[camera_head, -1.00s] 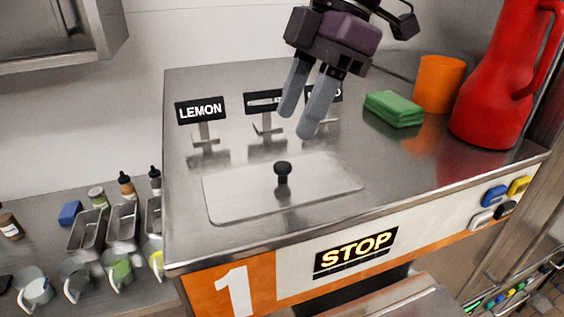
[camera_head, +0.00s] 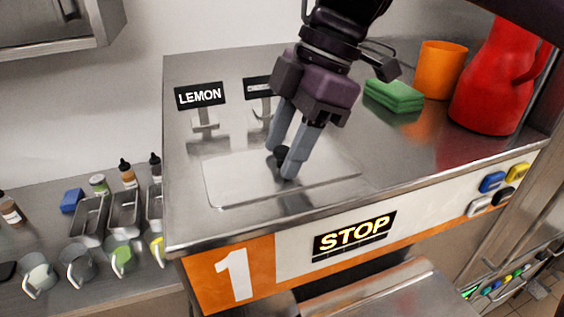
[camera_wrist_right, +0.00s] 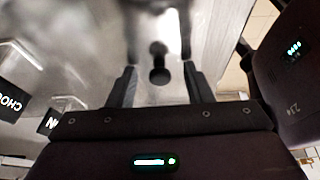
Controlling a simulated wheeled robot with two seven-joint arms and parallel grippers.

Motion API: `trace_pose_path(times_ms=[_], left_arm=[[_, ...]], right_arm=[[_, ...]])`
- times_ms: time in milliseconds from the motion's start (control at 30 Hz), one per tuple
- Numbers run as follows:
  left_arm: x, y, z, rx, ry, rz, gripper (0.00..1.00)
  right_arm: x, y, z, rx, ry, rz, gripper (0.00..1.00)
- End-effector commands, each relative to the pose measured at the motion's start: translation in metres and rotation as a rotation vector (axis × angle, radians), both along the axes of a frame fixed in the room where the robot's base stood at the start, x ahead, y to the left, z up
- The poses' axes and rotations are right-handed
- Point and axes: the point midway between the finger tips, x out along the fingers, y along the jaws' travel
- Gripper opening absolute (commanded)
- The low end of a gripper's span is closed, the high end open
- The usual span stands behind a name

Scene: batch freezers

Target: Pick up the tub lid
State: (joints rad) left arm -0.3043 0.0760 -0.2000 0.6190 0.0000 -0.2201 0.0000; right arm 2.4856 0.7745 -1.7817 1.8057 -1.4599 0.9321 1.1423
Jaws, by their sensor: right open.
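The tub lid (camera_head: 228,184) is a flat metal plate with a black knob (camera_head: 281,155), lying on top of the steel machine. My right gripper (camera_head: 281,162) is down at the lid with its two grey fingers open around the knob, which partly hides behind them. In the right wrist view the black knob (camera_wrist_right: 159,70) shows between the two open fingers (camera_wrist_right: 159,80), apart from both. My left gripper is not in view.
A LEMON sign (camera_head: 200,96) and another sign stand behind the lid. A green sponge stack (camera_head: 394,95), an orange cup (camera_head: 440,70) and a red jug (camera_head: 492,95) stand at the right. Metal trays and small jugs sit on the lower counter at left.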

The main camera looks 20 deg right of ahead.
Motion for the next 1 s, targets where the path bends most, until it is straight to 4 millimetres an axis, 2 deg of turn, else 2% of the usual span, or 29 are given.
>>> trace_pose_path(times_ms=[67,400,767,1000], left_arm=[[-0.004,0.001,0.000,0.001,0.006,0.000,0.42],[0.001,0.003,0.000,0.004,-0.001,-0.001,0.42],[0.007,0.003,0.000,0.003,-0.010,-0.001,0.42],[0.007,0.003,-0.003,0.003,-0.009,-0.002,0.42]], right_arm=[[0.000,0.000,0.000,0.000,0.000,0.000,0.44],[0.000,0.000,0.000,0.000,0.000,0.000,0.00],[0.000,0.000,0.004,0.000,0.000,0.001,0.00],[0.000,0.000,0.027,-0.001,-0.005,-0.002,0.00]])
